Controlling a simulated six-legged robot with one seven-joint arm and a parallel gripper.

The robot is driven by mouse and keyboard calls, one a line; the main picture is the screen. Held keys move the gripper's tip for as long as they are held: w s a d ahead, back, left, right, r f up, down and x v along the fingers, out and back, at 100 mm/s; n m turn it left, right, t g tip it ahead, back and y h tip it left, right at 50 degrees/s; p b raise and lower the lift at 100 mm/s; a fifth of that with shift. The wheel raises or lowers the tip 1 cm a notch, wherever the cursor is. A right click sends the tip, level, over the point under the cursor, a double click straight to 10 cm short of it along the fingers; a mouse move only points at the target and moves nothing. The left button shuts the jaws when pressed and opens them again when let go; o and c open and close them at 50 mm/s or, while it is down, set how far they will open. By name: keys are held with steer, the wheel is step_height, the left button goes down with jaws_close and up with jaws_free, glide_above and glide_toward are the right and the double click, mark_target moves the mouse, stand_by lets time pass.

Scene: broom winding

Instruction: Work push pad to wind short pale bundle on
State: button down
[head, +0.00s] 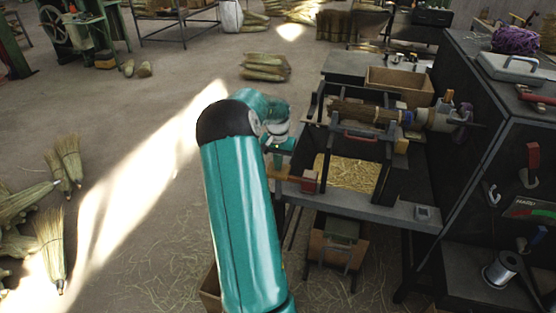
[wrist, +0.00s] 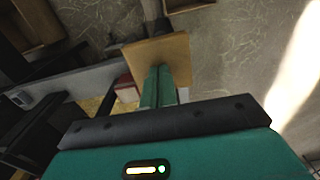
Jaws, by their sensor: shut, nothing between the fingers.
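A flat tan board, which looks like the push pad (wrist: 178,52), lies just beyond my fingertips in the wrist view. In the head view the pad (head: 281,177) shows nearly edge-on, left of a red block (head: 309,181) on the winding bench. My gripper (wrist: 158,72) is shut and empty, its teal fingers pointing at the pad; I cannot tell whether they touch it. In the head view my gripper (head: 287,146) is partly hidden by my arm. A brown straw bundle (head: 362,112) lies along the machine's spindle; I cannot tell if it is the short pale one.
A tray of loose straw (head: 348,172) sits in the bench frame. A dark cabinet (head: 490,110) stands at the right, and a cardboard box (head: 400,84) behind the spindle. Brooms (head: 50,240) lie at the left. Floor left of the bench is mostly clear.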

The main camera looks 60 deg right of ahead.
steer(key=shift+f, duration=0.4)
step_height(320, 180, down, 8)
steer(key=shift+a+r, duration=0.15)
stand_by(1.6)
steer(key=shift+w+r, duration=0.1)
steer(key=shift+w, duration=0.05)
step_height(320, 180, up, 10)
steer(key=shift+f, duration=0.25)
stand_by(0.7)
step_height(320, 180, down, 10)
steer(key=shift+r, duration=0.2)
stand_by(2.0)
step_height(320, 180, up, 10)
steer(key=shift+f, duration=0.2)
stand_by(0.5)
